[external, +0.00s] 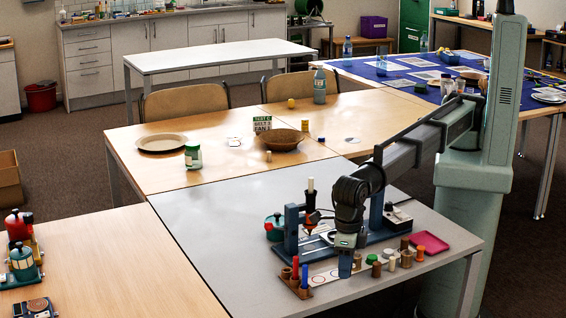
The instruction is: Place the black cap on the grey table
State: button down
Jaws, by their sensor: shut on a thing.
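The grey table (212,230) stands in the middle front, with a wide bare area on its left and back. My gripper (345,268) points down over the crowded front right part of this table, beside a blue press-like stand. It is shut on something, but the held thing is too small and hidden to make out. I cannot pick out the black cap for certain.
The blue stand (291,232) with a white-topped rod rises left of my gripper.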

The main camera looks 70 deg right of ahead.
jog(key=shift+f, duration=1.65)
jog(key=shift+f, duration=0.15)
jog(key=c, duration=0.9)
grip_release()
notch_tip(320, 180, up, 12)
